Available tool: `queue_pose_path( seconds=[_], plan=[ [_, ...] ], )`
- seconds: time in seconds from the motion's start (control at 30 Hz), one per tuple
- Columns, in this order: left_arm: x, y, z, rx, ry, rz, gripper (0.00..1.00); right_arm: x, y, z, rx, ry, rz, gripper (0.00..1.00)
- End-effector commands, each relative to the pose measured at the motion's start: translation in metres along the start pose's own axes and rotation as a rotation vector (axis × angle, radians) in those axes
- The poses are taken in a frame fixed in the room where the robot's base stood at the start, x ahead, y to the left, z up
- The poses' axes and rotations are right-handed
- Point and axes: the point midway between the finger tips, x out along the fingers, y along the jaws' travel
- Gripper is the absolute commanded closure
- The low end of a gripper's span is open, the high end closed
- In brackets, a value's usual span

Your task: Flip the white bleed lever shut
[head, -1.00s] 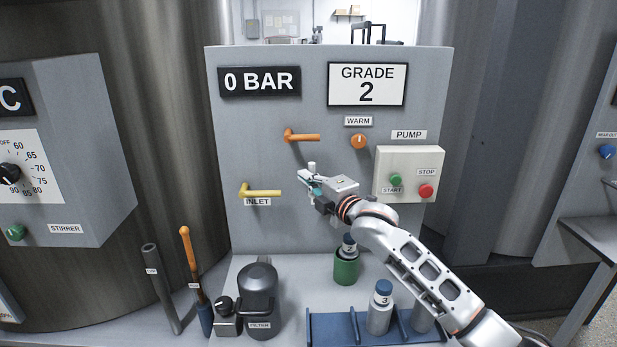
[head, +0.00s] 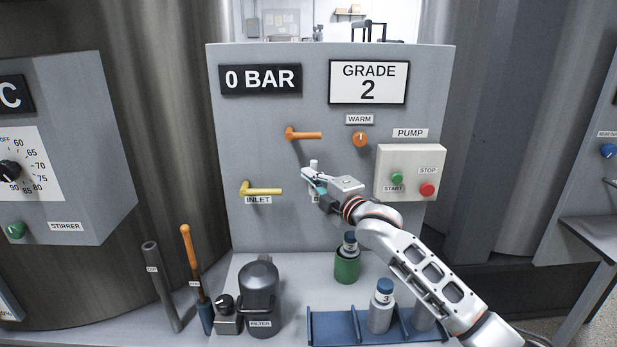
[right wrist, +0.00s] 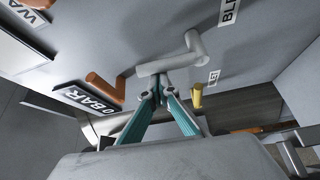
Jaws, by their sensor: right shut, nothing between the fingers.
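The white bleed lever (head: 314,165) is on the grey panel, mostly hidden behind my right gripper in the head view. In the right wrist view the white lever (right wrist: 168,66) shows as a bent handle, its short arm standing off the panel. My right gripper (head: 307,174) is shut and empty, its tips close to the lever. In the right wrist view the teal fingers (right wrist: 160,88) come together right at the handle's long arm; I cannot tell whether they touch it. My left gripper is not in view.
The yellow inlet lever (head: 262,191) is to the left and an orange lever (head: 303,135) is above. The pump box (head: 410,160) with its start and stop buttons is to the right. Below stand a green cup (head: 347,268), a blue rack (head: 335,328) and the filter (head: 261,290).

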Motion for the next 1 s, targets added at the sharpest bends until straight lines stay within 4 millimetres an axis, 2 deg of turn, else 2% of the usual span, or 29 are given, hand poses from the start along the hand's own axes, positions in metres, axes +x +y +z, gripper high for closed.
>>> queue_pose_path(
  seconds=[0.37, 0.8, 1.0],
  plan=[
    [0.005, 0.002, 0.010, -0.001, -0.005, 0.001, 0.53, -0.005, -0.003, 0.010, 0.135, -0.004, 0.077, 1.00],
    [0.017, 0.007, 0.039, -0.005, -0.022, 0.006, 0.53, -0.017, -0.009, 0.031, 0.481, -0.005, 0.277, 1.00],
    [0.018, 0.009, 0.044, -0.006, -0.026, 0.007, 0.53, -0.021, -0.011, 0.038, 0.604, -0.005, 0.352, 1.00]
  ],
)
